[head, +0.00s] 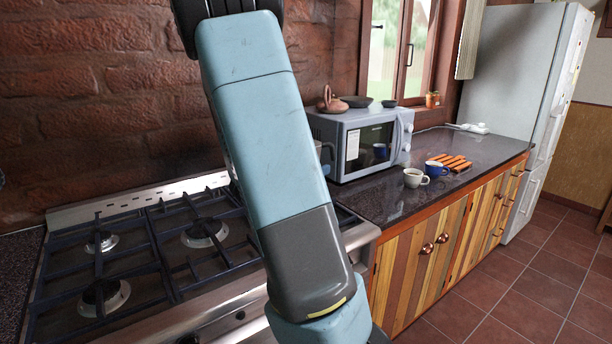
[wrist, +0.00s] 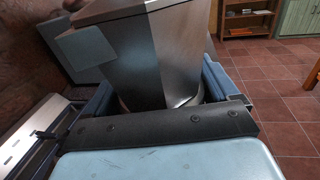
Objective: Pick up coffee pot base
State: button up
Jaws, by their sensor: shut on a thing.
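The coffee pot base (wrist: 150,50) is a faceted, shiny silver metal body that fills the upper middle of the wrist view. My gripper (wrist: 158,88) has its blue fingers on the left and right sides of this body and is shut on it. A pale flat piece sits at its upper left; I cannot tell whether it belongs to the pot. The pot's far side is hidden. In the head view my arm crosses the middle and hides most of what is behind it, and I cannot make out the gripper clearly there.
A gas stove (head: 150,250) stands at the left. A microwave (head: 365,140) with a brown teapot (head: 332,99) and dark dishes on top stands on the counter (head: 470,160). A white cup (head: 415,178), a blue cup (head: 437,169) and orange sticks (head: 450,160) lie to its right. A fridge (head: 520,90) stands beyond.

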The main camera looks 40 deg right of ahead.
jog(key=s+a+r, duration=0.3)
jog(key=s, duration=0.4)
jog(key=shift+s+a+r, duration=0.15)
jog(key=shift+s+r, duration=0.15)
